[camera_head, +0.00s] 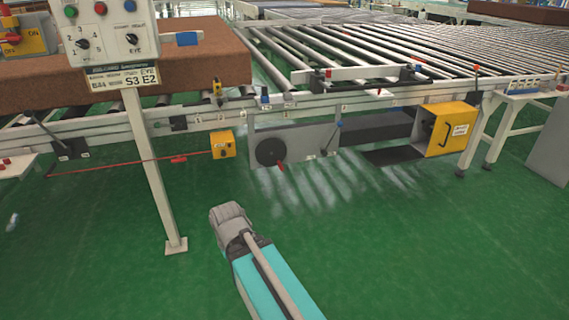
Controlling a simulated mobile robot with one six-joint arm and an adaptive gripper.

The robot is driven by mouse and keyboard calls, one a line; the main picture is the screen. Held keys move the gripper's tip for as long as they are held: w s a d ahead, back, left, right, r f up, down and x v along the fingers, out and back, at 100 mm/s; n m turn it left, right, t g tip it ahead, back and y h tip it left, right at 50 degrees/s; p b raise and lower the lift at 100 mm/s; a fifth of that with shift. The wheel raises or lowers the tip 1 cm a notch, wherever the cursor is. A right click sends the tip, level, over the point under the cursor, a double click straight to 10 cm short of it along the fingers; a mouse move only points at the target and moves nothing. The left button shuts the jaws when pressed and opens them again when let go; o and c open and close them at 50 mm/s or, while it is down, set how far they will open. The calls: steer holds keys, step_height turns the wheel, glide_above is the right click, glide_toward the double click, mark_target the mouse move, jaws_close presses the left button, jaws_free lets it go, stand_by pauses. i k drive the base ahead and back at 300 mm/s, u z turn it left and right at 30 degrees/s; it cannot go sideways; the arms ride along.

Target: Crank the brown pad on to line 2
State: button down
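The brown pad (130,62) is a thick block lying flat on the conveyor at the left. Its left part runs out of view, and the control box partly covers it. A dark round disc with a red handle (281,167), like a crank, is on the grey panel under the conveyor's front rail. The grey rounded end of my arm (231,215) is above the green floor, lower in the picture than the disc and apart from it. No fingers can be made out. Empty rollers (400,50) stretch to the right of the pad. I cannot read which line is 2.
A control box (108,35) with buttons and knobs stands on a white post (148,170) at the left. A red cord (130,162) runs to a small yellow box (222,144). A larger yellow box (450,130) is at the right. The front floor is clear.

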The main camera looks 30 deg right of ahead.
mark_target(271, 152)
steer(key=i, duration=0.95)
